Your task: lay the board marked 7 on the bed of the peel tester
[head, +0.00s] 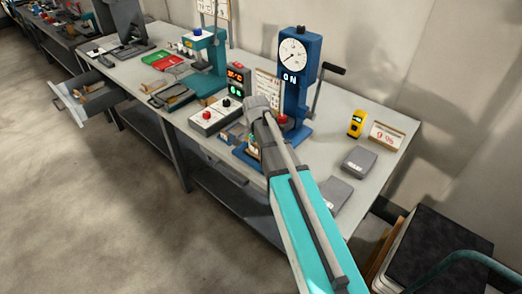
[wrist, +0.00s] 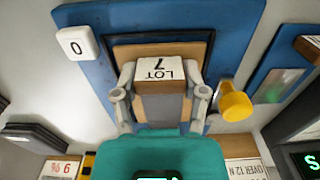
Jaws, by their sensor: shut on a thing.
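The board marked 7 (wrist: 160,70) carries a white label reading LOT 7 and sits between the two fingers of my gripper (wrist: 160,92) in the wrist view. My gripper is shut on it. The board is over the bed of the blue peel tester (wrist: 88,16), with a tan, dark-edged surface (wrist: 192,47) just behind it. I cannot tell whether the board touches the bed. In the head view the peel tester (head: 299,75) stands upright with a round dial and side crank; my arm and gripper (head: 252,138) hide much of its base.
A white tile marked 0 (wrist: 76,43) and a yellow knob (wrist: 236,100) flank the bed. A control box (head: 215,115) stands left of the tester. A yellow device (head: 356,123), a sign (head: 387,136) and a grey box (head: 359,161) stand right. An open drawer (head: 88,97) juts out far left.

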